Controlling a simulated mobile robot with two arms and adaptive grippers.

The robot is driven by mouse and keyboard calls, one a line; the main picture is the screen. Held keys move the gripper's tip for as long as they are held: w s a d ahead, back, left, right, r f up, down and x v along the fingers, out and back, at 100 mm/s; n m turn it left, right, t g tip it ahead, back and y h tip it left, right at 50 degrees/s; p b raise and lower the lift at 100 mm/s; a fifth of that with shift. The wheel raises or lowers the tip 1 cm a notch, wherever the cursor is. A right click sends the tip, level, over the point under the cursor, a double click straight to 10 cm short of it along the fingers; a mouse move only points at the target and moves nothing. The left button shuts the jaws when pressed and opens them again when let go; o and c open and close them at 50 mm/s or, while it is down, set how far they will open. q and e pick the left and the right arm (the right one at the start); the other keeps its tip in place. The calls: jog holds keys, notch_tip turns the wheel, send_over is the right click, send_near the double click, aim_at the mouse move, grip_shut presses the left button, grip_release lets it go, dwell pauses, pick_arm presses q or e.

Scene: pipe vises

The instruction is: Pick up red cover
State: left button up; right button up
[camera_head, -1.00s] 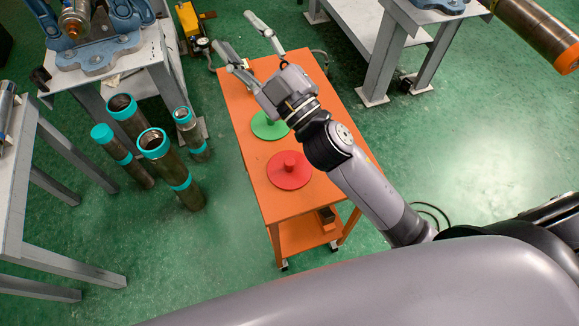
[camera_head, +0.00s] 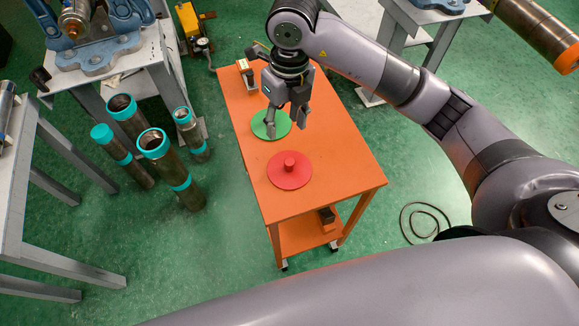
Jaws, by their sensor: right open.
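The red cover (camera_head: 289,175) is a flat round disc with a short knob on top. It lies on the orange table (camera_head: 345,180), toward the near end. My right gripper (camera_head: 281,136) is open and empty and points downward. It hangs over the green cover (camera_head: 262,124), a little beyond the red cover in the picture, and hides part of the green one. The red cover is fully in view. My left gripper is not in view.
Several pipes with teal ends (camera_head: 168,165) stand on the green floor left of the table. A small object (camera_head: 246,75) stands at the table's far left corner. Grey benches stand at left and back. A cable (camera_head: 425,217) lies on the floor at right.

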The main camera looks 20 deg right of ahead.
aim_at(290, 161)
jog(key=shift+h, duration=0.4)
jog(key=f, duration=0.4)
jog(key=d+f+p, duration=0.1)
jog(key=f, duration=0.3)
jog(key=f+p, duration=0.1)
jog(key=f, duration=0.3)
jog(key=shift+w+d, duration=0.15)
jog(key=shift+d, duration=0.05)
jog(key=f, duration=0.1)
jog(key=f+p, duration=0.2)
jog(key=f, duration=0.1)
jog(key=shift+s+a, duration=0.3)
jog(key=shift+s, duration=0.1)
jog(key=shift+w+f, duration=0.1)
jog(key=shift+f, duration=0.45)
jog(key=shift+c, duration=0.6)
grip_shut()
